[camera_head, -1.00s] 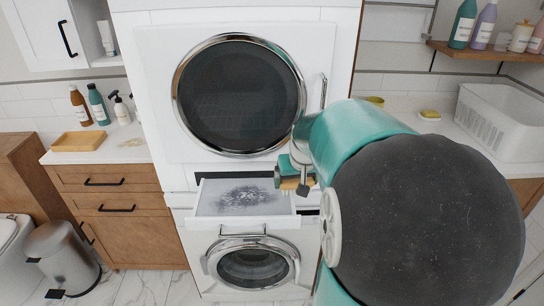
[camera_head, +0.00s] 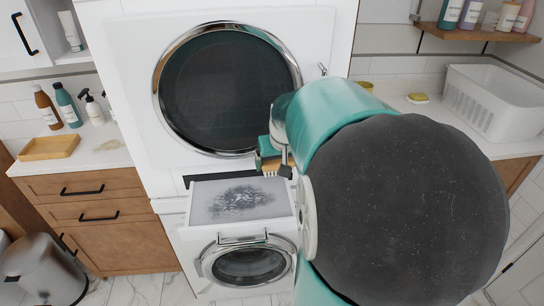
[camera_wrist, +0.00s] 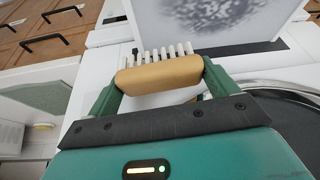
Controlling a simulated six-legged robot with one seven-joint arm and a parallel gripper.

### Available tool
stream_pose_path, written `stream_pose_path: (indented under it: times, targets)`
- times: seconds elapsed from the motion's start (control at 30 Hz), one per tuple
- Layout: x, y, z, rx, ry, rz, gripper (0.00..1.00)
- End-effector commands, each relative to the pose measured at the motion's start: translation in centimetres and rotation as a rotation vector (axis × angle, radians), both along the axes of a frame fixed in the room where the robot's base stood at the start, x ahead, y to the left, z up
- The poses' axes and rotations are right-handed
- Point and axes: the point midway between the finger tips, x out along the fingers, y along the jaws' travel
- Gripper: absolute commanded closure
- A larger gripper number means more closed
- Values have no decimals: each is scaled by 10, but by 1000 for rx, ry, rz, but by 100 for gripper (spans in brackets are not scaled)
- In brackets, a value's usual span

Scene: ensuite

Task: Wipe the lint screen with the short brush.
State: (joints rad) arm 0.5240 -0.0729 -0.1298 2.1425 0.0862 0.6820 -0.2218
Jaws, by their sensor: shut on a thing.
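The lint screen (camera_head: 240,199) is a pale flat panel in a drawer pulled out between the dryer and the washer, with a dark patch of lint over its middle. It also shows at the top of the wrist view (camera_wrist: 170,22). My gripper (camera_head: 272,160) is above the right back part of the screen, apart from the lint patch. In the wrist view its green fingers are shut on the short brush (camera_wrist: 158,77), by its tan wooden handle. Pale bristles point away from my gripper toward the screen side. Whether the bristles touch anything is unclear.
The dryer door (camera_head: 228,88) stands just behind the screen, and the washer (camera_head: 247,262) is below it. A wooden tray (camera_head: 50,148) and several bottles stand on the left counter. A white basket (camera_head: 493,102) is on the right counter.

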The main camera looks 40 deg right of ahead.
Motion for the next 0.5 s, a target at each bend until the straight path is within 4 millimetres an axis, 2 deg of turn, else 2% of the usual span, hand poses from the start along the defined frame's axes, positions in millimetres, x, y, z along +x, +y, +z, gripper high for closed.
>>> stream_pose_path:
  times: [0.27, 0.5]
  targets:
    - [-1, 1, -2, 1, 2, 1, 40]
    - [-1, 2, -19, 3, 4, 1, 40]
